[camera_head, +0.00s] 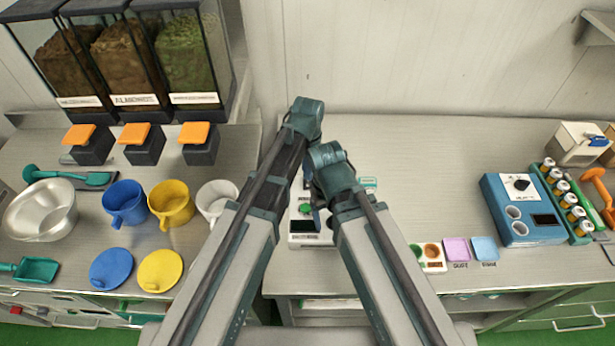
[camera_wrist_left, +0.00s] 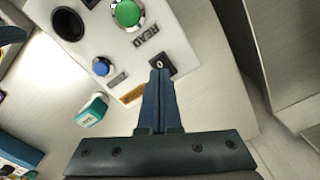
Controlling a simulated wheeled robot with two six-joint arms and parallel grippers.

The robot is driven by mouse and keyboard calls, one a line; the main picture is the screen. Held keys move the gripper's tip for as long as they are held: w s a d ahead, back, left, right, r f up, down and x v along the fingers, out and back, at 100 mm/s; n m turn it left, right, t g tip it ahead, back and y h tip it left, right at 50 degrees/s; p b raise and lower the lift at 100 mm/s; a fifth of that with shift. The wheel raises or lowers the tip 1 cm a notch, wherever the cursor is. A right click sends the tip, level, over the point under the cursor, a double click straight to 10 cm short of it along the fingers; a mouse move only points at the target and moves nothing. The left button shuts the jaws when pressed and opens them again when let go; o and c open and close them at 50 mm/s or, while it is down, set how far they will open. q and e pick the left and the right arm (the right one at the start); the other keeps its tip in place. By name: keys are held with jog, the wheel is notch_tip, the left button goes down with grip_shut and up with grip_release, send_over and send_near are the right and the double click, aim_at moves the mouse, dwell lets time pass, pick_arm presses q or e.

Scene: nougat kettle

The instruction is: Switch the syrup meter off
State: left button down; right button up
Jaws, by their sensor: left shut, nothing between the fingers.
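The syrup meter, a white box with a green button, stands on the counter partly hidden behind my arms in the head view (camera_head: 302,240). In the left wrist view its white top (camera_wrist_left: 180,42) carries a green button (camera_wrist_left: 127,13), a blue button (camera_wrist_left: 101,66), a black round part (camera_wrist_left: 68,24), the word READ and a small black switch (camera_wrist_left: 164,65) near one corner. My left gripper (camera_wrist_left: 159,76) is shut and empty, its tips at that switch; I cannot tell whether they touch. My right gripper is hidden in the head view.
A blue device (camera_head: 523,232) stands at the right beside a green rack of bottles (camera_head: 570,225). A purple pad (camera_head: 456,249) lies near the front edge. Blue (camera_head: 125,203) and yellow (camera_head: 171,203) mugs stand at the left. The counter behind the meter is clear.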

aim_at(308, 186)
pick_arm(q)
notch_tip(308, 186, up, 4)
jog(key=p, duration=0.3)
pick_arm(e)
notch_tip(308, 186, up, 4)
jog(key=shift+r, duration=0.1)
pick_arm(q)
jog(key=shift+s, duration=0.15)
pick_arm(e)
notch_tip(308, 186, down, 7)
jog(key=b, duration=0.6)
jog(key=shift+s+d+r, duration=0.1)
jog(key=shift+s+r, duration=0.05)
jog(key=shift+r, duration=0.05)
pick_arm(q)
jog(key=s+a+f, duration=0.2)
jog(key=s, duration=0.3)
jog(key=s+a+f+n, duration=0.1)
jog(key=s+a+f, duration=0.1)
jog(key=s, duration=0.3)
jog(key=s+a+f+n+y, duration=0.1)
jog(key=s+a+f, duration=0.1)
jog(key=s, duration=0.2)
jog(key=shift+s+f, duration=0.2)
jog(key=shift+s, duration=0.2)
pick_arm(e)
jog(key=shift+w+f, duration=0.1)
jog(key=shift+w, duration=0.1)
jog(key=shift+s, duration=0.1)
